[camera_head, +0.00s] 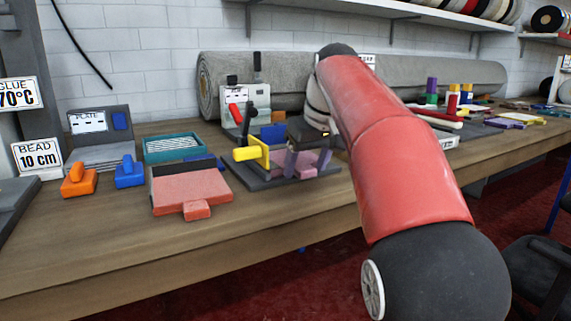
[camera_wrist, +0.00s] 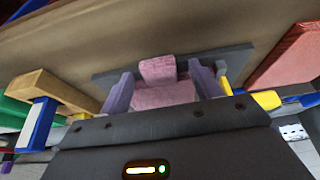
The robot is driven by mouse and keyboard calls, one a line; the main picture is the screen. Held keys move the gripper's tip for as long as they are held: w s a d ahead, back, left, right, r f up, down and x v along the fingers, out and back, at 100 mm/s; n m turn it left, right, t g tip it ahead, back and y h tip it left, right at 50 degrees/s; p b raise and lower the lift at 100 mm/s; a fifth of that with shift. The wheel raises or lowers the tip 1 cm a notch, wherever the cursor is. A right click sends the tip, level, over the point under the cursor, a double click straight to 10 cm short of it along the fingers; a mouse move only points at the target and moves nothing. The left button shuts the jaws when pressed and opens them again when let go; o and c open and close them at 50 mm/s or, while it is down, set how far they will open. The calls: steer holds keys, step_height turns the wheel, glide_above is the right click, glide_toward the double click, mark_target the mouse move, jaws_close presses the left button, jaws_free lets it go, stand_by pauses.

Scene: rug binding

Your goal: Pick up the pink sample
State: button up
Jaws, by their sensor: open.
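The pink sample (camera_wrist: 163,96), a flat pad with a narrower tab, lies on a dark grey fixture base (camera_wrist: 236,58) in the wrist view. In the head view the pink sample (camera_head: 281,160) is partly hidden behind my gripper (camera_head: 309,166). In the wrist view my gripper (camera_wrist: 160,74) is open, its two purple fingers on either side of the sample. Small gaps seem to show between fingers and sample; I cannot tell whether either touches it. The sample rests on the base (camera_head: 262,183).
A larger salmon pad (camera_head: 190,190) with a tab lies left of the fixture. A yellow clamp part (camera_head: 256,153) stands close beside my gripper. Orange (camera_head: 78,180) and blue (camera_head: 129,172) handled blocks and a teal tray (camera_head: 150,157) are farther left. The table's front strip is clear.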

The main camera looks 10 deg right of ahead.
steer(key=c, duration=1.2)
